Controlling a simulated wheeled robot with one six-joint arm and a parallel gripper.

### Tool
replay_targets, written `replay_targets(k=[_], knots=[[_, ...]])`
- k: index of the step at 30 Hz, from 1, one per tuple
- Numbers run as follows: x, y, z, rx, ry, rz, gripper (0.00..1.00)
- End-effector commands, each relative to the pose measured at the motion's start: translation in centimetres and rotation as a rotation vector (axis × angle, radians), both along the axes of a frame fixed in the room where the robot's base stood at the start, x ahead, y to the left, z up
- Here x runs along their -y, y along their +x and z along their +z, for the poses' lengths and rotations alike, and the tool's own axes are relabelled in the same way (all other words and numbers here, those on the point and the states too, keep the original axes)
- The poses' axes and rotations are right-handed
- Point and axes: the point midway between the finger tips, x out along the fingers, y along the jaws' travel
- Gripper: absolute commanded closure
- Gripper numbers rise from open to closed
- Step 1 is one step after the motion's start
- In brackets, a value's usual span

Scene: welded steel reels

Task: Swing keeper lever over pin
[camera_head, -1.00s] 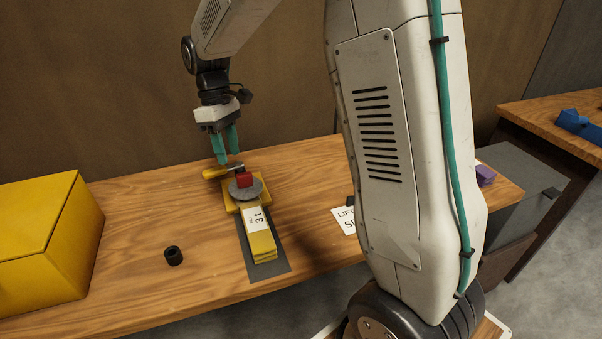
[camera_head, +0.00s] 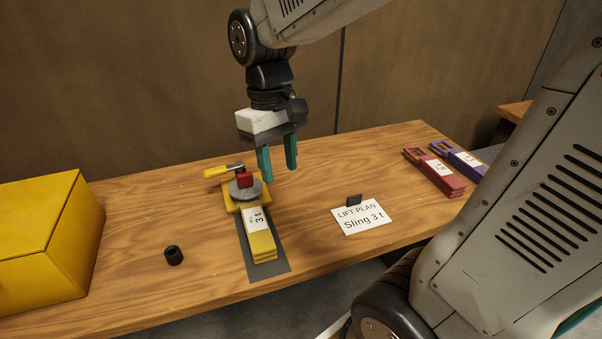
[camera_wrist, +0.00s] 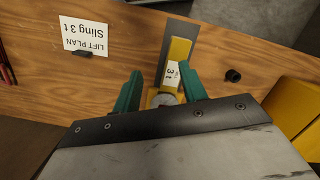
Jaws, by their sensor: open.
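The keeper lever (camera_head: 217,171) has a yellow grip that points left and lies behind a red block (camera_head: 245,180). The block sits on a grey round disc (camera_head: 246,191) on a yellow base; I cannot make out a separate pin. A yellow sling labelled 3 t (camera_head: 260,240) runs from the disc toward the front edge. It also shows in the wrist view (camera_wrist: 179,50). My gripper (camera_head: 278,174) is open and empty, above and to the right of the lever and disc. In the wrist view, my gripper's body hides the lever.
A black cylinder (camera_head: 173,256) stands on the table left of the sling. A large yellow box (camera_head: 40,240) fills the left end. Red (camera_head: 434,172) and purple (camera_head: 459,160) slings lie farther right.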

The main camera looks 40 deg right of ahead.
Motion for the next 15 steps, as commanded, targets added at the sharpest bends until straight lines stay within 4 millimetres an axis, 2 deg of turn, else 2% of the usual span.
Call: replay_targets(k=[1, 6, 15], knots=[[0.1, -1.0, 0.2, 0.012, -0.004, -0.018, 0.58], [0.2, -3.5, 0.3, 0.038, -0.013, -0.064, 0.58], [0.3, -5.4, 0.3, 0.061, -0.018, -0.099, 0.58]])
